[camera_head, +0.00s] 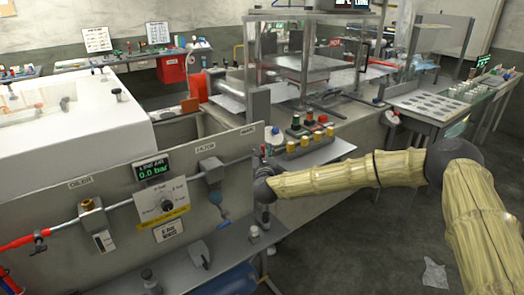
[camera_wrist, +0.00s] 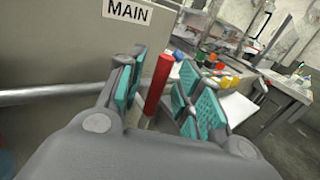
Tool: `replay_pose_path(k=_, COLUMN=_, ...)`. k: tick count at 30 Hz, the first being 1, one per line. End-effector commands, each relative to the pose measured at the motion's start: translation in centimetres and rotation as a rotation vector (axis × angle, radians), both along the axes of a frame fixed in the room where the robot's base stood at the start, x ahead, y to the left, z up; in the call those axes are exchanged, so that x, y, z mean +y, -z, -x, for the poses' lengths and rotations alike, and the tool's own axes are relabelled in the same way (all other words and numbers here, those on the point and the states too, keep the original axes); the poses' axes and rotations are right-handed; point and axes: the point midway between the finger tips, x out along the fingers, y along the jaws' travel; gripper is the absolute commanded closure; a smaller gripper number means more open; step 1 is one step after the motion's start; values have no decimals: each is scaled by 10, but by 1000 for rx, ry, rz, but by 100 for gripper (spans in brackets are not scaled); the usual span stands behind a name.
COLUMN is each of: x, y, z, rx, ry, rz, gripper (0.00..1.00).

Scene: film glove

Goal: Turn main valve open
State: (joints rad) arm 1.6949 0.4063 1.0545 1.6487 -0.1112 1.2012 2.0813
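The main valve's red handle (camera_wrist: 158,85) stands upright in the wrist view, just right of the MAIN label (camera_wrist: 128,11). My gripper (camera_wrist: 163,92) has its two teal-padded fingers apart, one on each side of the handle. The handle shows between the pads, closer to the left finger, and I see no clear grip on it. In the head view my gripper (camera_head: 262,172) is at the right end of the grey panel, below the small MAIN label (camera_head: 248,131).
The panel (camera_head: 110,215) carries a pipe, a line air display (camera_head: 152,170) reading 0.0 bar, a dial (camera_head: 166,205) and a filter (camera_head: 212,170). Behind my gripper, several coloured buttons (camera_head: 306,138) sit on a bench. The floor (camera_head: 345,240) at right is mostly open.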

Motion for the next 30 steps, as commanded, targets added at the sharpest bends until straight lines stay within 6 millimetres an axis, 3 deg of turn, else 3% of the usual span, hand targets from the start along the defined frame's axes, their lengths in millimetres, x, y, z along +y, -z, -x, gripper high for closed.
replay_pose_path(k=12, x=1, y=1, z=-6, rx=1, ry=-1, rz=1, gripper=66)
replay_pose_path(k=18, x=1, y=0, z=-6, rx=0, ry=-1, rz=1, gripper=100)
replay_pose_path(k=23, x=8, y=1, z=-6, rx=0, ry=-2, rz=1, gripper=100)
replay_pose_path(k=30, x=3, y=2, z=-5, rx=-11, ry=-2, rz=14, gripper=100)
